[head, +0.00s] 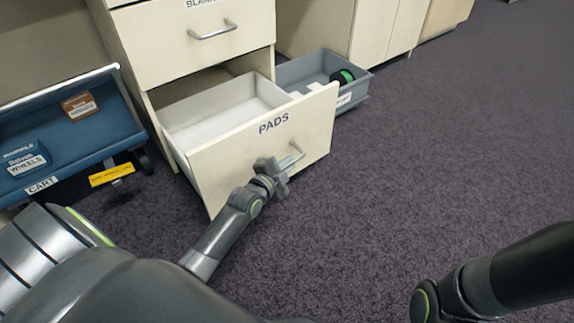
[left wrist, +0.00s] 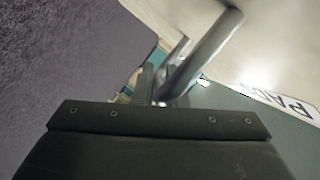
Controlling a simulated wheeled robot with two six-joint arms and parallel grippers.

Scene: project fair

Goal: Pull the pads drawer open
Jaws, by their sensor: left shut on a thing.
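The pads drawer (head: 240,150) is a cream drawer low in the cabinet, labelled PADS. It stands pulled well out, and its inside looks empty where I can see it. Its metal bar handle (head: 291,160) is on the right part of the front. My left gripper (head: 282,170) is at this handle and shut on it. In the left wrist view the handle bar (left wrist: 203,55) runs down between the fingers (left wrist: 158,85), with part of the PADS label at the right. My right gripper is out of view; only part of the right arm shows at the lower right.
Above is a shut drawer (head: 190,38) with a bar handle. A grey bin (head: 350,97) with a green and black item stands on the floor behind the open drawer. A blue cart (head: 100,138) with small boxes is at the left. The carpet (head: 430,150) at the right is clear.

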